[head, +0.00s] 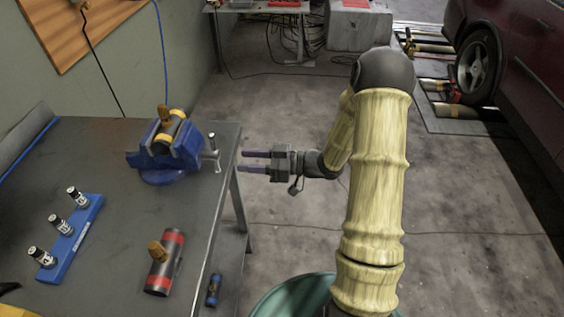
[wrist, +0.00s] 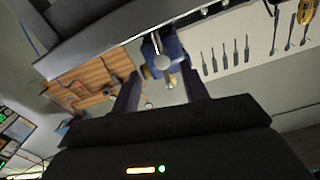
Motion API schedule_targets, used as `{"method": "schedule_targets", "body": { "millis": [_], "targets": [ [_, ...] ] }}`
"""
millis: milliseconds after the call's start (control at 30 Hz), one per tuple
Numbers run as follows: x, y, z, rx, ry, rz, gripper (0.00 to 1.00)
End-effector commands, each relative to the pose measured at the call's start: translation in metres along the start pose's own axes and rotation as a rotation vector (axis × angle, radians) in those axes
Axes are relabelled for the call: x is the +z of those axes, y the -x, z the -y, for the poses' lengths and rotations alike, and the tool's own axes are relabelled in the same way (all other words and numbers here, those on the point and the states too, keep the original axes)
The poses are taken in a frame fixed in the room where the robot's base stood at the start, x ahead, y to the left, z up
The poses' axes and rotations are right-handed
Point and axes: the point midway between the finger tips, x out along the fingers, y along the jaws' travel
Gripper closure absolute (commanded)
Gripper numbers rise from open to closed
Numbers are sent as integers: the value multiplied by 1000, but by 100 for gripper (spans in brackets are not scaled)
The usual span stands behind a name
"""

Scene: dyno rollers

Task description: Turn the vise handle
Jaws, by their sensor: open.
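A blue vise (head: 165,158) stands on the grey workbench near its right edge in the head view, with a black-and-yellow cylinder (head: 172,126) at its jaws. Its metal handle (head: 212,150) sticks out on the right side, at the bench edge. My gripper (head: 252,161) is open and empty, to the right of the handle, its purple fingers pointing left toward it with a small gap. In the wrist view the blue vise (wrist: 177,47) and the round end of its screw with the handle (wrist: 160,61) show ahead, between the gripper fingers (wrist: 162,88).
On the workbench (head: 110,190) lie a blue rack (head: 72,238) with bottles and a red-and-black cylinder (head: 165,263). A small blue-black cylinder (head: 213,290) is by the bench's right side. A dark red car (head: 515,70) stands at right. Floor right of the bench is open.

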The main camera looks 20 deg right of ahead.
Motion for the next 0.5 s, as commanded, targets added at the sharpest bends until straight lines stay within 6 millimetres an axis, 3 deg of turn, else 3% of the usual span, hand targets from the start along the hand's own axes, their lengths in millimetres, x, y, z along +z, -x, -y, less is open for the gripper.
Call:
{"method": "schedule_targets", "body": {
  "millis": [300,500],
  "targets": [
    [1,64,-1,4,0,0,55],
    [0,85,-1,2,0,1,55]
  ]
}}
